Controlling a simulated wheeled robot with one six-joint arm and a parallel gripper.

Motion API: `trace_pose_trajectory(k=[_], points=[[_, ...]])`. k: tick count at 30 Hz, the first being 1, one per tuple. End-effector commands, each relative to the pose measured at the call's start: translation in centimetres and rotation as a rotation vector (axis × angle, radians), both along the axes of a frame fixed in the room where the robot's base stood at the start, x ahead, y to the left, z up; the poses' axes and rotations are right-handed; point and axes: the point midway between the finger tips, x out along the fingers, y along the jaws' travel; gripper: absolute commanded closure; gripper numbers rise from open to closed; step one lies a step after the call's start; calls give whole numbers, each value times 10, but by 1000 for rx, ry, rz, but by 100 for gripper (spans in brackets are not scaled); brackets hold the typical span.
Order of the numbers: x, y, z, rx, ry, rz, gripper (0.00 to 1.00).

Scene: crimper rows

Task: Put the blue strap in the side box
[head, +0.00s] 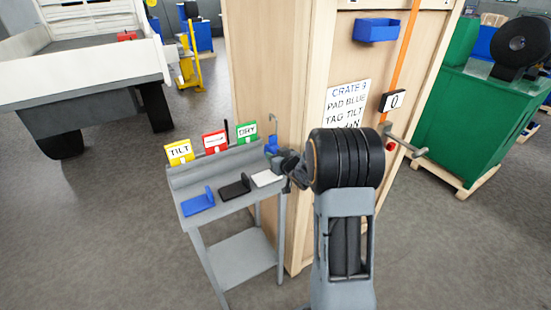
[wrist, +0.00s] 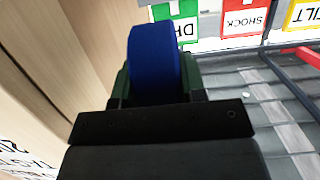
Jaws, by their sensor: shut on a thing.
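My gripper (wrist: 155,82) is shut on a blue strap (wrist: 152,55), whose rounded blue loop stands up between the two dark green fingers. In the head view the strap (head: 271,145) shows as a small blue patch above the cart's back right corner, beside the crate. The fingertips are mostly hidden there by my wrist. A blue open-topped box (head: 377,30) is fixed high on the side of the tall wooden crate (head: 268,90), up and to the right of my gripper and apart from it.
A grey cart (head: 225,205) bears a blue corner piece (head: 198,202), a black one (head: 236,188) and a white one (head: 267,178). TILT, red and DRY tags stand at its back. An orange strap (head: 405,45) and ratchet bar (head: 403,138) cross the crate.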

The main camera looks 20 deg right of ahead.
Motion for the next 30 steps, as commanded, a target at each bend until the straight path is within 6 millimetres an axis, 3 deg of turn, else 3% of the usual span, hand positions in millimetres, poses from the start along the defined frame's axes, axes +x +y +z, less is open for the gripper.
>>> trace_pose_trajectory(k=[29,30], points=[[0,0,-20,-2,-3,0,95],[0,0,-21,-1,-1,-1,59]])
